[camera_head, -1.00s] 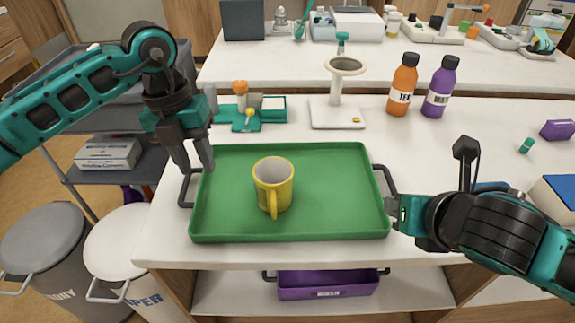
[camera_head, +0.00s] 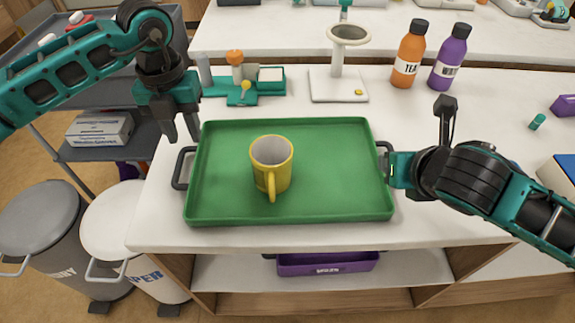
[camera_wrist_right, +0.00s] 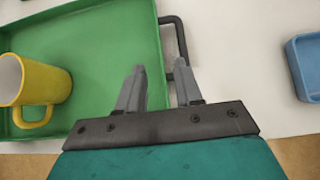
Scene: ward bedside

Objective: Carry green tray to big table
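The green tray (camera_head: 340,190) lies flat on a white-topped counter (camera_head: 300,237), with a yellow mug (camera_head: 270,165) standing on it left of centre. It has a dark handle at each end. My left gripper (camera_head: 182,138) is open and empty, its fingers pointing down just above and behind the left handle (camera_head: 181,170). My right gripper is at the right handle (camera_head: 386,150). In the right wrist view its fingers (camera_wrist_right: 160,78) are apart near the tray's edge and that handle (camera_wrist_right: 183,45); contact cannot be told. I cannot tell which surface is the big table.
A teal holder (camera_head: 240,90), a white stand (camera_head: 338,85), an orange bottle (camera_head: 408,55) and a purple bottle (camera_head: 449,58) stand behind the tray. Another white counter (camera_head: 270,38) lies farther back. Two bins (camera_head: 40,235) and a grey cart are at left. A purple bin (camera_head: 328,264) sits below.

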